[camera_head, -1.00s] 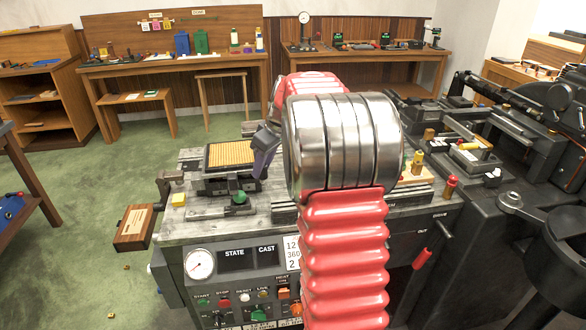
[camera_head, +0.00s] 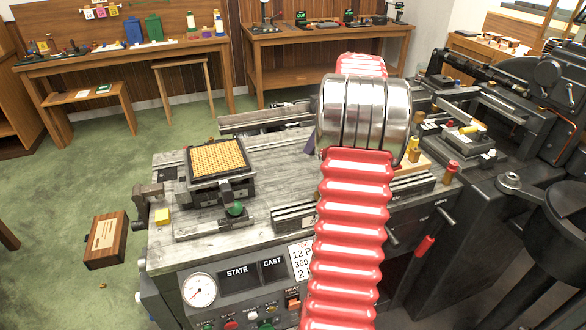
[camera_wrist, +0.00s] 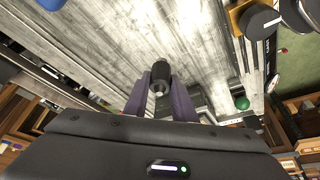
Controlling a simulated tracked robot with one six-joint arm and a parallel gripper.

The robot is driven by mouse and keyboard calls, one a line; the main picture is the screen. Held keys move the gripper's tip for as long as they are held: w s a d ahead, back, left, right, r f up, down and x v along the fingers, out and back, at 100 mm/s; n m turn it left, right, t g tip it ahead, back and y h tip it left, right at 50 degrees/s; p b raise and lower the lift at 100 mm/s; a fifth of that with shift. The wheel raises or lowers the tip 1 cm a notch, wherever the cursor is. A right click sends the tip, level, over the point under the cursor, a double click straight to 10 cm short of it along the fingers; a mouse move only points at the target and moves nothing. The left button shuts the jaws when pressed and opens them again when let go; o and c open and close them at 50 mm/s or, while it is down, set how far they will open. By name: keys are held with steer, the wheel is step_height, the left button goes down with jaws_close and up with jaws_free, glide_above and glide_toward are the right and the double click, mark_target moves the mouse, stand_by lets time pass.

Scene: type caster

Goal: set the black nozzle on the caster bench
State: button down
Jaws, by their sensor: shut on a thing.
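The black nozzle (camera_wrist: 160,72) shows in the wrist view as a short dark cylinder with a metallic lower part. My gripper (camera_wrist: 161,84) is shut on it, with a purple finger on each side. The caster bench (camera_head: 268,160) has a worn grey top in the head view, and its planks (camera_wrist: 105,40) also lie beyond the nozzle in the wrist view. In the head view my arm hides the nozzle and nearly all of my gripper; only a purple edge shows left of the arm. I cannot tell how high the nozzle is above the bench.
A framed tan grid block (camera_head: 217,158) and a green knob (camera_head: 235,209) are on the bench's left part. Black machinery (camera_head: 500,200) stands at the right. The grey top between the grid block and my arm is clear.

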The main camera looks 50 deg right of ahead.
mark_target(312, 155)
steer(key=shift+f, duration=0.1)
steer(key=shift+w+a+f, duration=0.1)
steer(key=shift+f, duration=2.3)
steer(key=shift+f, duration=2.5)
steer(key=shift+f, duration=0.1)
steer(key=c, duration=1.5)
jaws_free()
